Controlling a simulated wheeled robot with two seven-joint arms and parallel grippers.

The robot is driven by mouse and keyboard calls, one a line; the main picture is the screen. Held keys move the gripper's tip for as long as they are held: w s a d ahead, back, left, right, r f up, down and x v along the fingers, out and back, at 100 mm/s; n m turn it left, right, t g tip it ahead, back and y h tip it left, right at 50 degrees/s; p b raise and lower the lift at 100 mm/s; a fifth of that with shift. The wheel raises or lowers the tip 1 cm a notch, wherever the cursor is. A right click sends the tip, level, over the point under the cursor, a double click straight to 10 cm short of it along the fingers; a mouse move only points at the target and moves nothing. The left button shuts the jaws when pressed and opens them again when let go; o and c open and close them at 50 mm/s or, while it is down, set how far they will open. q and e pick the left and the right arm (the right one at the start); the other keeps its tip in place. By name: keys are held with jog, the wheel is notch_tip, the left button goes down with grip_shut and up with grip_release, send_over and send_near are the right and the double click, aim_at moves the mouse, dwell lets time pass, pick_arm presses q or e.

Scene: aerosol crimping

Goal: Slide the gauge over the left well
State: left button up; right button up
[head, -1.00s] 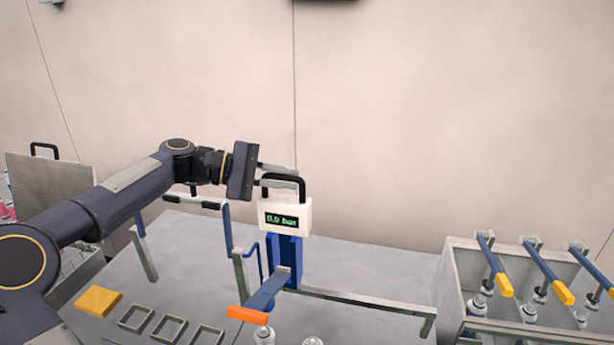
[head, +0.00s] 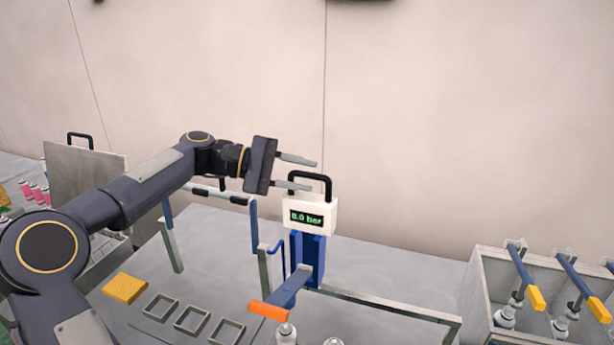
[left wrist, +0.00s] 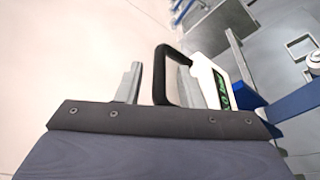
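The gauge (head: 309,217) is a white box with a green digital display and a black handle (head: 313,180). It stands on a blue upright behind a blue lever with an orange end. My left gripper (head: 314,176) is at the handle, its two fingers apart. In the left wrist view the gauge (left wrist: 207,83) is at the right, and its black handle stands between the open fingers (left wrist: 160,70), closer to the right one. I cannot make out which opening is the left well. My right gripper is not in view.
A grey rail (head: 385,304) runs right from the blue upright. Cans (head: 286,334) stand below the orange-ended lever (head: 285,295). Square frames (head: 192,318) and a yellow block (head: 125,288) lie on the left. A grey bin (head: 490,292) with levers stands at the right.

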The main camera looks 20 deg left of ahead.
pick_arm(q)
jog(key=shift+b+v, duration=0.4)
jog(key=shift+v, duration=2.8)
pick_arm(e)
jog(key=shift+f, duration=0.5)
